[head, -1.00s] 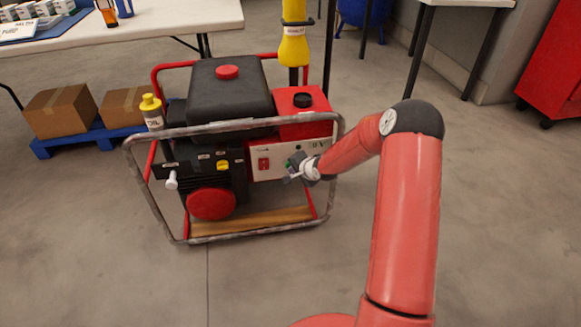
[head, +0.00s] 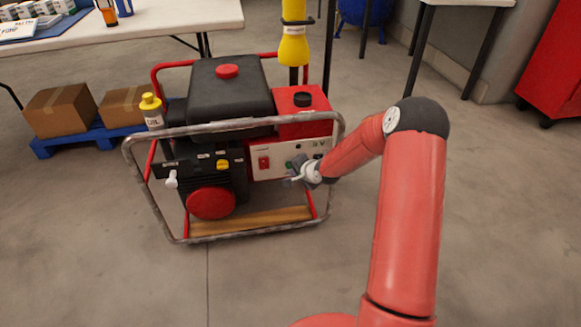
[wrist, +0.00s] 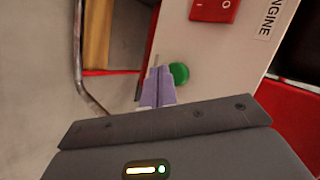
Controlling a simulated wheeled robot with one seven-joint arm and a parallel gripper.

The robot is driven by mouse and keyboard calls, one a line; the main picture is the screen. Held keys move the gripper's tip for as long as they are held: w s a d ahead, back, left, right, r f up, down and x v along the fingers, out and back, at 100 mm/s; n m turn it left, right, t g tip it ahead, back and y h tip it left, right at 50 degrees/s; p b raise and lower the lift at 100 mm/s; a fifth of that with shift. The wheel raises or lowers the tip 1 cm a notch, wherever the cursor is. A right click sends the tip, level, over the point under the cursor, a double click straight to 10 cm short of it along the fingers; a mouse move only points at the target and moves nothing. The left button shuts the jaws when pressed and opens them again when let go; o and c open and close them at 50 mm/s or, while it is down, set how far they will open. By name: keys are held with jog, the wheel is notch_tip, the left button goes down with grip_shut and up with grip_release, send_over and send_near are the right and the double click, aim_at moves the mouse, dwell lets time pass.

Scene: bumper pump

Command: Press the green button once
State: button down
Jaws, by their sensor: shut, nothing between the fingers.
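The green button (wrist: 179,74) sits on the pale engine panel (wrist: 210,60) in the wrist view. My gripper (head: 290,178) is at the front of the panel, near the button. In the wrist view my gripper's fingertips (wrist: 158,72) are shut and empty, just left of the button. I cannot tell whether they touch the panel.
A red rocker switch (head: 264,163) lies left of the button; it also shows in the wrist view (wrist: 214,10). The metal tube frame (head: 235,124) surrounds the generator. An oil bottle (head: 152,112) stands at its left. Open floor lies in front.

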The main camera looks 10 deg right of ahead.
jog(key=shift+s, duration=0.1)
jog(key=s, duration=0.4)
jog(key=shift+s, duration=0.4)
dwell(0.7)
jog(key=s+d+r+n+g+h, duration=0.1)
jog(key=s+r+n+h, duration=0.2)
jog(key=s+r, duration=0.5)
jog(key=s+d+r+n+g+h, duration=0.1)
jog(key=s+r+n+h, duration=0.3)
jog(key=r, duration=0.8)
jog(key=s+a+r+n+y, duration=0.1)
jog(key=s+r, duration=0.1)
jog(key=s, duration=0.6)
jog(key=s+r+n+g+y, duration=0.1)
jog(key=s+r, duration=0.2)
jog(key=s, duration=0.5)
jog(key=s+a+r+n+y, duration=0.1)
jog(key=s+r+n, duration=0.1)
jog(key=s, duration=0.5)
jog(key=shift+s+a+r, duration=0.3)
jog(key=shift+s+r, duration=0.1)
jog(key=shift+r, duration=0.25)
